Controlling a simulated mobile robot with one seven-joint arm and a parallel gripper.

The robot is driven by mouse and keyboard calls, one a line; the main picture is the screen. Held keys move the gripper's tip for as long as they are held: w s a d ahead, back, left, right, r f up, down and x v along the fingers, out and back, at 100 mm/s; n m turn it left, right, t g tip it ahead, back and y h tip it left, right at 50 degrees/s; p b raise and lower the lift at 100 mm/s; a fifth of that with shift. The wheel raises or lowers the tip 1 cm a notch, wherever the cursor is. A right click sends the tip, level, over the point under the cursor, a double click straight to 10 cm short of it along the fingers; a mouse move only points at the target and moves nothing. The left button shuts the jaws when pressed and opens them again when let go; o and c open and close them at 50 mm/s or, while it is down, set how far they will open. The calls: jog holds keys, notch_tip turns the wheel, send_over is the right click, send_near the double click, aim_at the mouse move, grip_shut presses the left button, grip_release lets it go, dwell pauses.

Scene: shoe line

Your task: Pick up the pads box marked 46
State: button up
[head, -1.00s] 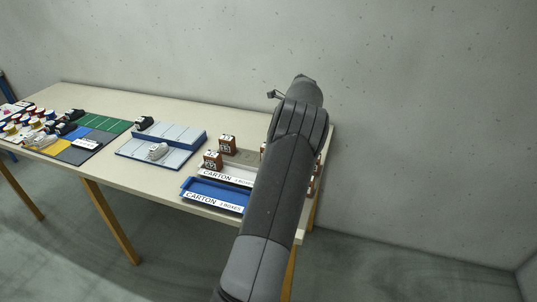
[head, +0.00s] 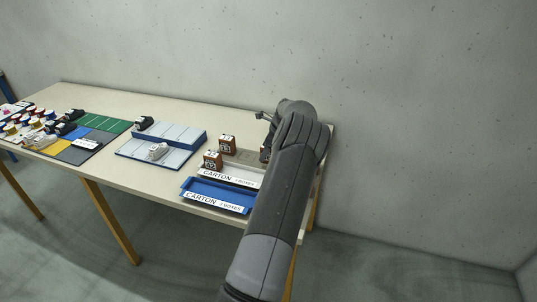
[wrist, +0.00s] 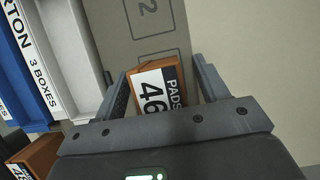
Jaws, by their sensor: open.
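The pads box marked 46 (wrist: 158,86) is brown with a white label reading "PADS 46". In the wrist view it sits between the two fingers of my gripper (wrist: 160,85), on a grey-beige mat (wrist: 150,35) with outlined, numbered places. The fingers are open, one on each side of the box. I cannot tell whether either finger touches it. In the head view my arm hides this box and most of the gripper (head: 265,150).
Another brown box (wrist: 35,155) is at the lower left of the wrist view. Two brown boxes (head: 227,144) (head: 212,160) stand left of my arm. A white carton tray (head: 228,177) and a blue carton tray (head: 217,194) lie in front. A blue-and-white rack (head: 162,143) is farther left.

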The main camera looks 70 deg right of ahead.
jog(key=c, duration=1.1)
jog(key=shift+r, duration=0.1)
